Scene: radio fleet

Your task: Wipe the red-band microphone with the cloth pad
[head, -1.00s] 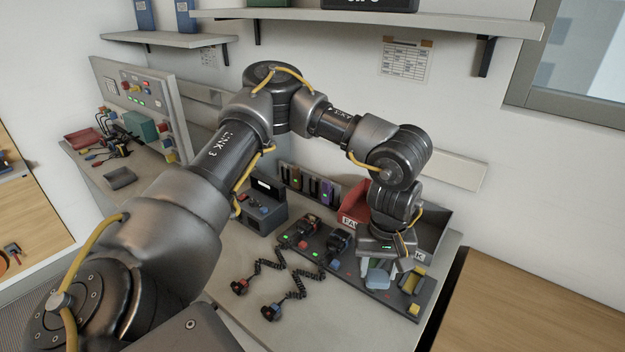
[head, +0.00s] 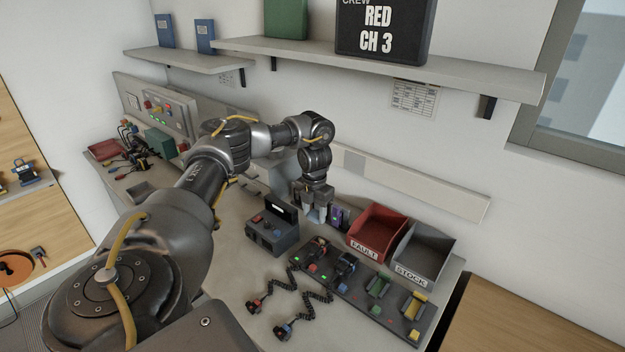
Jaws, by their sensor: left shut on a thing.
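My left gripper (head: 314,208) is shut on a small light-blue pad (head: 318,214), which looks like the cloth pad. The gripper points down above the back of the bench, near the wall. Two microphones on black coiled cords lie on the bench front. The left one (head: 254,306) shows red and looks like the red-band microphone. The other (head: 284,331) shows blue with some red. The pad is well apart from both microphones. My right gripper is not in view.
A dark tray (head: 390,325) carries two radios and green and yellow holders. Behind it stand a red FAULT bin (head: 378,232) and a grey STOCK bin (head: 424,250). A dark box (head: 271,230) stands to the left. A shelf (head: 400,66) hangs above.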

